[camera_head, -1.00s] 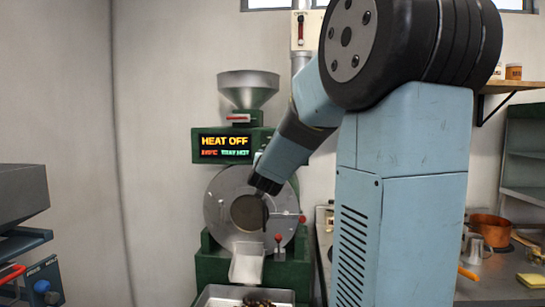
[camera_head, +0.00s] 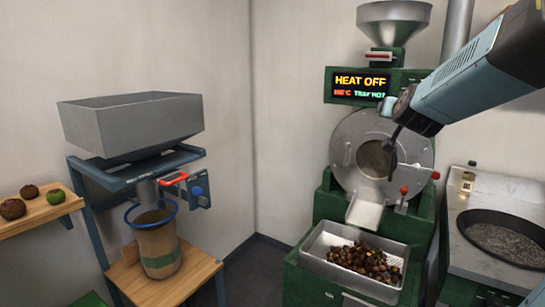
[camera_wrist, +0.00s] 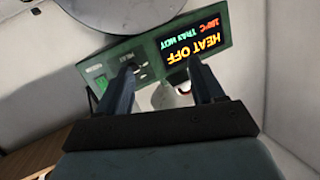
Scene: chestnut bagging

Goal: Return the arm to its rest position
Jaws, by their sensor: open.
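My arm reaches in from the upper right of the head view. My gripper (camera_head: 393,137) shows small and dark in front of the green roaster (camera_head: 325,210), near its round steel drum front (camera_head: 350,135). In the wrist view my gripper (camera_wrist: 160,75) has its two dark fingers spread apart with nothing held between them. Beyond the fingers, the roaster's panel (camera_wrist: 145,70) appears upside down, with its screen (camera_wrist: 192,55) reading HEAT OFF. I cannot tell the exact gap between the fingers and the roaster.
A steel tray (camera_head: 313,258) holds brown chestnuts below the chute. At left, a grey hopper (camera_head: 150,120) stands over a sack (camera_head: 155,245) on a wooden stand (camera_head: 130,285). A dark round pan (camera_head: 470,218) sits on the right counter. Open floor lies between stand and roaster.

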